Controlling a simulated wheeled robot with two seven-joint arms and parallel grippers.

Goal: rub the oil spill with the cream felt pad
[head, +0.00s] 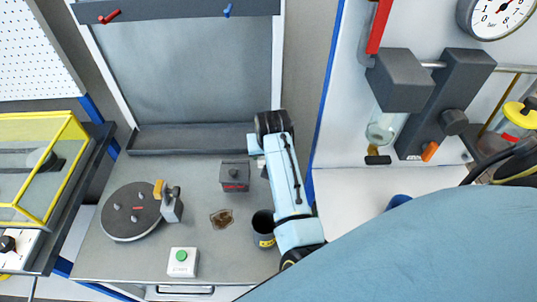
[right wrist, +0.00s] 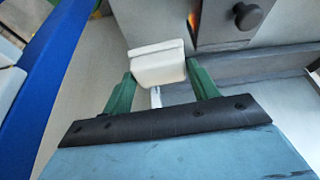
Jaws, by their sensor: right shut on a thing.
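The oil spill (head: 222,219) is a small brown patch on the grey worktop in the head view. The cream felt pad (right wrist: 157,66) is a pale block in the right wrist view. My right gripper (right wrist: 158,78) has its two green fingers shut on the pad, one on each side. In the head view my right arm stands to the right of the spill, its wrist further back than the spill. The fingers and pad are hidden there. The pad is apart from the spill. My left gripper is not in view.
A dark box (head: 234,177) stands behind the spill, and a black cup (head: 263,224) with a yellow label stands to its right. A round turntable (head: 130,211) with pegs is at left. A green-button box (head: 183,262) is in front. The worktop immediately around the spill is clear.

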